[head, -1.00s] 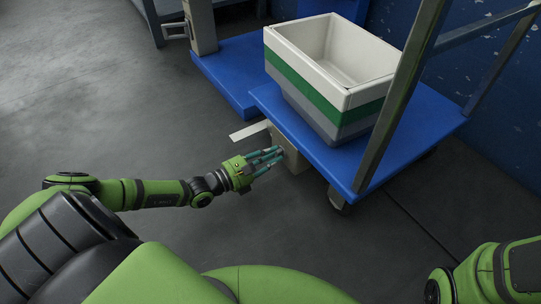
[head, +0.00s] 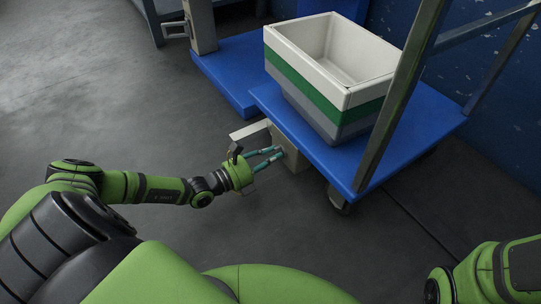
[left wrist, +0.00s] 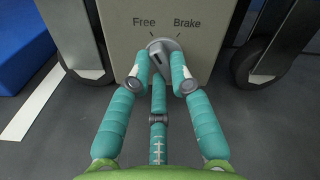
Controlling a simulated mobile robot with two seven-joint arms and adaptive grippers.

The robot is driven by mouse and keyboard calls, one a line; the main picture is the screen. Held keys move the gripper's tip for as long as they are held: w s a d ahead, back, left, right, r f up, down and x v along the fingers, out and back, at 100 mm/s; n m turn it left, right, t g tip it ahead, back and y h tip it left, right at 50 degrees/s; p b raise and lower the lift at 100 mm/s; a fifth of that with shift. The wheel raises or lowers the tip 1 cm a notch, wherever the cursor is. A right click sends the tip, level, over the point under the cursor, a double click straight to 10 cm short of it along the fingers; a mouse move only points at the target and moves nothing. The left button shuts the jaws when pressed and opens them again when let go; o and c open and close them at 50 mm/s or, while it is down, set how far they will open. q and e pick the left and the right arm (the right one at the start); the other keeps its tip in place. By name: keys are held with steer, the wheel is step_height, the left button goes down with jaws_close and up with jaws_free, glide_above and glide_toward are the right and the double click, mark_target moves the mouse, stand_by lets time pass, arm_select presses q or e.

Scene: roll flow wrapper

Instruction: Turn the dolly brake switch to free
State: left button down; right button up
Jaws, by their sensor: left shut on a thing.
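The brake switch is a grey round knob (left wrist: 165,56) on a beige box (left wrist: 125,28), below the printed words Free and Brake. The box (head: 287,150) hangs under the near-left edge of the blue dolly. My left gripper (head: 278,154) reaches the box from the left. In the left wrist view its teal fingers (left wrist: 161,75) are shut on the knob, from both sides and below. The fingers cover part of the knob, and I cannot tell clearly which word its pointer faces. My right gripper is out of view.
The blue dolly (head: 440,112) carries stacked bins (head: 325,100) with a white one on top, and has a grey metal handle frame (head: 400,100). Another blue platform (head: 222,75) stands behind. Dark casters (left wrist: 260,66) flank the box. The grey floor to the left is clear.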

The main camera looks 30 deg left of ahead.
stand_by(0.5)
arm_select(q)
steer(key=c, duration=1.1)
jaws_free()
steer(key=v, duration=1.2)
